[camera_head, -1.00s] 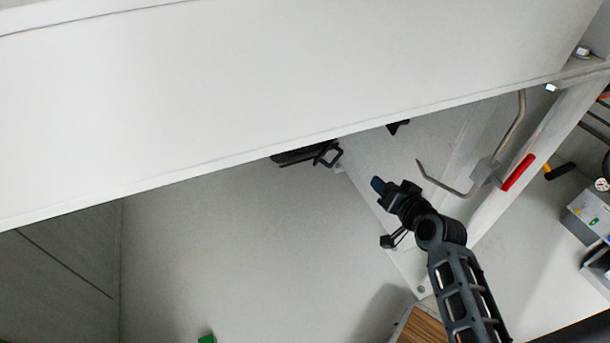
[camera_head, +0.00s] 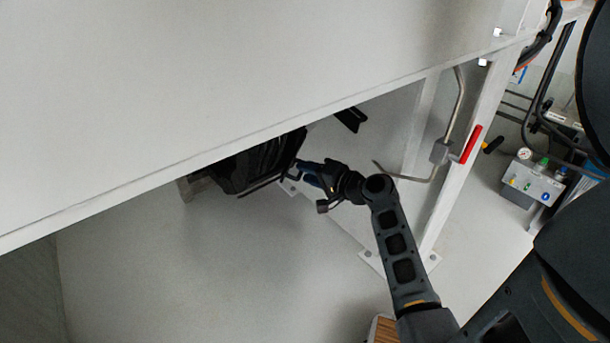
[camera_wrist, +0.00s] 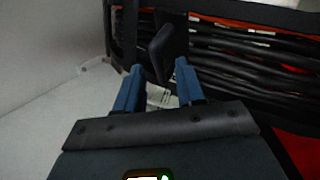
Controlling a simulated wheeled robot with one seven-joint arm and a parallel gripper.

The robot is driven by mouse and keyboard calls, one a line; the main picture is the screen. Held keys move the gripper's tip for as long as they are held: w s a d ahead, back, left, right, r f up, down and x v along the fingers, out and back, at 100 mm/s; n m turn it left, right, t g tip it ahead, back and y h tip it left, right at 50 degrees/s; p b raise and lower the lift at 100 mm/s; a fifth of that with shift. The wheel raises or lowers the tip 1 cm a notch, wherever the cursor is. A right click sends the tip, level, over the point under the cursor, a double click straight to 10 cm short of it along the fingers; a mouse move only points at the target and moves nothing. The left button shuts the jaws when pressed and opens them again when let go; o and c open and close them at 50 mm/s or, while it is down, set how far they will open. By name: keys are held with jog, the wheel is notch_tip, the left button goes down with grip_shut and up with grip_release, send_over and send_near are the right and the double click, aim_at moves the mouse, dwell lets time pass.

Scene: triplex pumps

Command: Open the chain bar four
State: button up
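A black cable chain (camera_head: 255,165) hangs below the white panel in the head view. In the wrist view it shows as a frame with several black cables (camera_wrist: 235,50) and a red inner side. A dark bar (camera_wrist: 168,48) sticks out from the chain towards the camera, its end near and between my fingertips; I take it for the chain bar, but cannot tell its number. My gripper (camera_wrist: 159,68), with two blue fingers, is open, one finger on each side of the bar's end. Contact cannot be made out. In the head view my gripper (camera_head: 308,174) is at the chain's right edge.
The large white panel (camera_head: 230,80) covers the upper left and hides the chain's top. A white post (camera_head: 465,150) with a red-handled bent lever (camera_head: 470,145) stands right of my arm. A grey gauge box (camera_head: 532,182) is farther right. The floor below is mostly clear.

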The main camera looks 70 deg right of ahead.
jog(key=shift+w+d+f, duration=0.15)
jog(key=shift+w+d, duration=0.15)
jog(key=shift+w, duration=0.3)
grip_shut()
dwell(0.3)
